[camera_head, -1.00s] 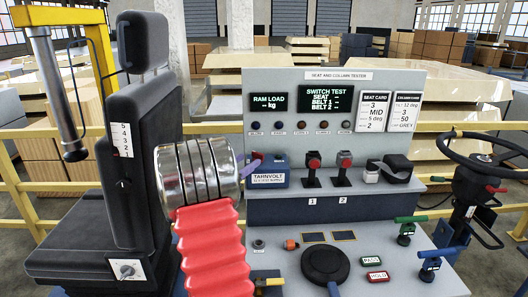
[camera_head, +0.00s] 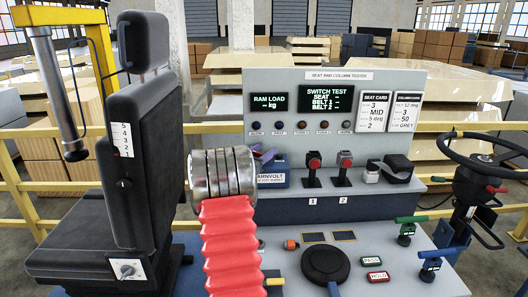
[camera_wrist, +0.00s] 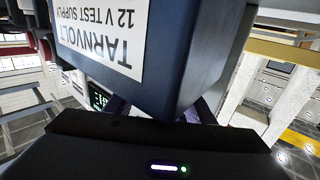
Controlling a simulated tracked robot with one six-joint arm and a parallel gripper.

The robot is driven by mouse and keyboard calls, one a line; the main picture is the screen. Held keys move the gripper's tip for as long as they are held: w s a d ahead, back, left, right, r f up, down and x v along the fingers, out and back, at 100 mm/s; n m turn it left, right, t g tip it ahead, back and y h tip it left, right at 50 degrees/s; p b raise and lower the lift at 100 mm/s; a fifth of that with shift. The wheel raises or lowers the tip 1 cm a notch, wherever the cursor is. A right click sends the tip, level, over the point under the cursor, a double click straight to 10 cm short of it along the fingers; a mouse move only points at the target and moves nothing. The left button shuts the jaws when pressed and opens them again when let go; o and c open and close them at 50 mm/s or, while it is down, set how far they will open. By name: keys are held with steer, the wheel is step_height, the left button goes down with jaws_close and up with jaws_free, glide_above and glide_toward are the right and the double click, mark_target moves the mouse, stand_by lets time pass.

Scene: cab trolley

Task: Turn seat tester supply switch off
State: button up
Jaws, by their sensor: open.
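The seat tester supply is a dark blue box labelled TARNVOLT 12 V TEST SUPPLY (camera_head: 273,180) on the ledge of the tester panel. My arm hides its left part in the head view. The box (camera_wrist: 190,75) fills the upper middle of the wrist view, very close to the camera, its label seen upside down. My gripper (camera_head: 264,155) is at the box's top, with purple fingers showing. In the wrist view its open fingers (camera_wrist: 162,110) are largely hidden behind the box. I cannot make out the supply's switch in either view, nor whether the fingers touch anything.
The tester panel (camera_head: 270,78) rises behind. The black seat (camera_head: 130,150) is to the left. A steering wheel (camera_head: 475,150) is at the right.

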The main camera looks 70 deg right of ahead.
steer(key=shift+c, duration=0.3)
steer(key=c, duration=0.7)
steer(key=shift+w+n+t, duration=0.15)
steer(key=shift+n+t, duration=0.35)
steer(key=shift+t, duration=0.3)
steer(key=shift+w+n+t, duration=0.2)
steer(key=shift+n+t, duration=0.35)
steer(key=shift+t, duration=0.3)
steer(key=shift+w+n+t, duration=0.15)
steer(key=shift+n+t, duration=0.4)
steer(key=shift+t, duration=0.3)
steer(key=shift+w+a+n+t+y, duration=0.1)
steer(key=shift+w+n+t+y, duration=0.15)
steer(key=shift+n+t, duration=0.6)
steer(key=shift+w+n+t+y, duration=0.25)
steer(key=shift+n+t, duration=0.25)
steer(key=shift+t, duration=0.65)
steer(key=shift+w+a+n+t+y, duration=0.15)
steer(key=shift+n+t+y, duration=0.15)
steer(key=shift+n+t, duration=0.55)
steer(key=shift+w+t, duration=0.1)
steer(key=shift+t, duration=0.35)
steer(key=o, duration=0.8)
steer(key=shift+c, duration=0.2)
